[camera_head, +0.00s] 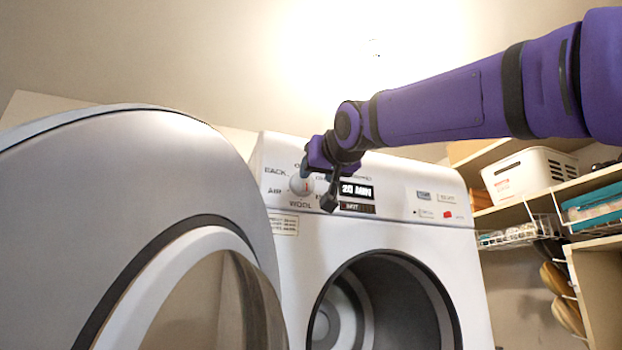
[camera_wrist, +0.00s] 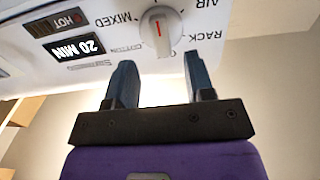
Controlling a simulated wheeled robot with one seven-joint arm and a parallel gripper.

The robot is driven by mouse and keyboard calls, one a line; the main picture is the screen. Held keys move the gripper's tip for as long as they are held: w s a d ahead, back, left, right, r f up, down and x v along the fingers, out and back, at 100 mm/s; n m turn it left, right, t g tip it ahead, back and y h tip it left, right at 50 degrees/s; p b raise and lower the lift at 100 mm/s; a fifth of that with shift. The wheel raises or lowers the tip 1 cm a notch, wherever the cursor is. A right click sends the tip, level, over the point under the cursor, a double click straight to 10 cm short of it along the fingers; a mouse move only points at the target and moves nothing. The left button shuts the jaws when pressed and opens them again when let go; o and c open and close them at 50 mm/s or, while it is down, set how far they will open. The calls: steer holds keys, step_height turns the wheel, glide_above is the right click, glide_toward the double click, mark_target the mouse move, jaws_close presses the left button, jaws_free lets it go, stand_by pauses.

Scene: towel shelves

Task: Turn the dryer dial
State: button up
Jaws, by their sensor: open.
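The dryer (camera_head: 400,230) is white, with its control panel along the top front. Its round white dial (camera_head: 301,184) has a red pointer mark and shows just left of my gripper (camera_head: 318,186) in the head view. In the wrist view the dial (camera_wrist: 160,28) appears upside down, beyond the two fingertips and roughly between them. My gripper (camera_wrist: 155,75) is open and empty, with its fingers apart and pointing at the panel. I cannot tell whether a fingertip touches the dial. Labels such as RACK, AIR, WOOL and MIXED surround the dial. A display (camera_wrist: 77,48) reads 20 MIN.
The dryer's round door (camera_head: 130,180) stands open and fills the left of the head view. The drum opening (camera_head: 385,300) is dark. Shelves on the right hold a white basket (camera_head: 530,175) and a teal box (camera_head: 595,203). The space above the dryer is clear apart from my arm.

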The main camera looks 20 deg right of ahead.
steer(key=s, duration=0.4)
steer(key=shift+s, duration=0.35)
steer(key=shift+f, duration=0.1)
